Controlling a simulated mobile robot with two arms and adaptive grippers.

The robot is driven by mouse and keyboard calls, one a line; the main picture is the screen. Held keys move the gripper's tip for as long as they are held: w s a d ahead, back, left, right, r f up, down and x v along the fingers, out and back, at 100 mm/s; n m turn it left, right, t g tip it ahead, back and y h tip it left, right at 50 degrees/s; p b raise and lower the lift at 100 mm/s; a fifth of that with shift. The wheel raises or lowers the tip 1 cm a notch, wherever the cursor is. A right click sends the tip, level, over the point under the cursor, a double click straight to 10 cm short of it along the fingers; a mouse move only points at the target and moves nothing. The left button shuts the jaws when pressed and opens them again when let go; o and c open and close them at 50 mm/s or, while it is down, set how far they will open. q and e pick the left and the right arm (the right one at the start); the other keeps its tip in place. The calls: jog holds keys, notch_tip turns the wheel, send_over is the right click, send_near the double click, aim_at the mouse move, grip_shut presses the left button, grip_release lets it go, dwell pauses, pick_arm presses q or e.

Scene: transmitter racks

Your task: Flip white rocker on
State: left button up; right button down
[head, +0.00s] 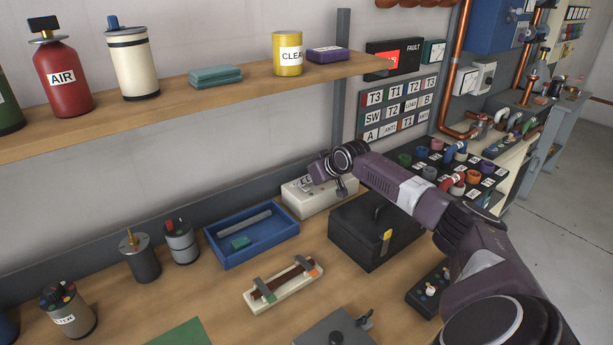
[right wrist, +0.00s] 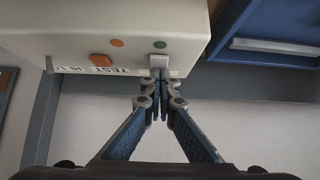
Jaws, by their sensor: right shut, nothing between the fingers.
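The cream panel box (head: 318,202) stands at the back of the bench, partly hidden behind my right arm. In the right wrist view the box (right wrist: 70,25) fills the top. It carries a white rocker (right wrist: 159,61), an orange rocker (right wrist: 100,60), an orange-red dot, a green dot and a label that seems to read TEST. My right gripper (head: 341,191) is over the box. In the right wrist view the gripper (right wrist: 156,76) is shut and empty, its tips right at the white rocker's edge. I cannot tell whether they press it. My left gripper is not in view.
A blue tray (head: 252,248) stands left of the box, and a black case (head: 372,240) stands right in front of it. A wooden shelf (head: 190,105) with several canisters runs above. A strip with clips (head: 284,286) lies in front on the bench.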

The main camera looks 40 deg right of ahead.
jog(key=shift+a+f, duration=0.1)
jog(key=shift+f, duration=0.25)
jog(key=shift+w, duration=0.1)
jog(key=shift+w+r, duration=0.2)
jog(key=shift+w, duration=0.65)
jog(key=shift+d+r, duration=0.1)
jog(key=shift+d, duration=0.1)
jog(key=shift+s+r, duration=0.1)
jog(key=shift+r, duration=0.1)
